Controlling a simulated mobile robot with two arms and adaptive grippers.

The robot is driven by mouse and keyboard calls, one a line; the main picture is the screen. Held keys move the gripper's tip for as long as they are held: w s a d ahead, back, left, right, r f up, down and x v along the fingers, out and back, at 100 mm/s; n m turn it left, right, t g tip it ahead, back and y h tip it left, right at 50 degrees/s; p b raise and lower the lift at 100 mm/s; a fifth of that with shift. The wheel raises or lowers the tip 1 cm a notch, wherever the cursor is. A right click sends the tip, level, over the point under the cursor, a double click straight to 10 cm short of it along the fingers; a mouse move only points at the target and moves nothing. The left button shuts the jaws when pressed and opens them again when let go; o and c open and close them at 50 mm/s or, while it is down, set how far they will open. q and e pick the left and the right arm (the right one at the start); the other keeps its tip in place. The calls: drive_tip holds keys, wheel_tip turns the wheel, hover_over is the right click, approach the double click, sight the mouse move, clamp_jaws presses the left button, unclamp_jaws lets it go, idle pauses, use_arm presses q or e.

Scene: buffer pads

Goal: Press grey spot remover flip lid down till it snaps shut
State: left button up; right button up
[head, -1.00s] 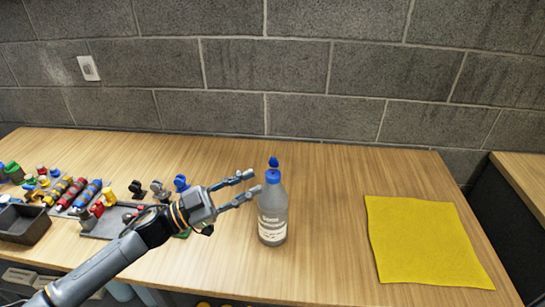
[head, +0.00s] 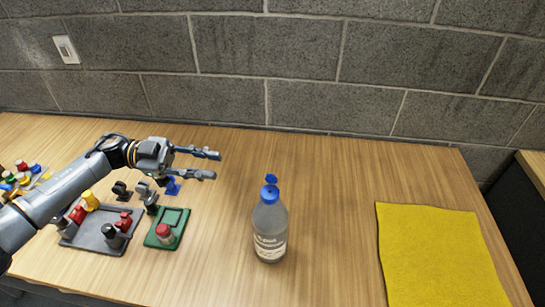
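The grey spot remover bottle (head: 270,232) stands upright on the wooden table in the middle of the head view. It has a white label and a blue cap. Its blue flip lid (head: 271,179) stands up above the cap, hinged open. My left gripper (head: 217,164) is up and to the left of the bottle, apart from it. Its two fingers point right with a gap between them and nothing in it. My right gripper is not in view.
A yellow cloth (head: 440,258) lies flat on the right of the table (head: 325,190). A grey tray (head: 95,240) with small coloured parts and a green pad (head: 178,218) with a red-topped piece lie at left. A block wall stands behind. The table around the bottle is clear.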

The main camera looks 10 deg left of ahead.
use_arm(q)
drive_tip(key=p, duration=0.2)
approach(269, 175)
drive_tip(key=d, duration=0.2)
drive_tip(key=d+p, duration=0.1)
drive_tip(key=d, duration=0.4)
drive_tip(key=d+p, duration=0.1)
drive_tip(key=d, duration=0.1)
drive_tip(key=shift+s+d+r+p, duration=0.1)
drive_tip(key=shift+s+d+p, duration=0.2)
drive_tip(key=shift+d+p, duration=0.1)
drive_tip(key=shift+d, duration=0.15)
clamp_jaws()
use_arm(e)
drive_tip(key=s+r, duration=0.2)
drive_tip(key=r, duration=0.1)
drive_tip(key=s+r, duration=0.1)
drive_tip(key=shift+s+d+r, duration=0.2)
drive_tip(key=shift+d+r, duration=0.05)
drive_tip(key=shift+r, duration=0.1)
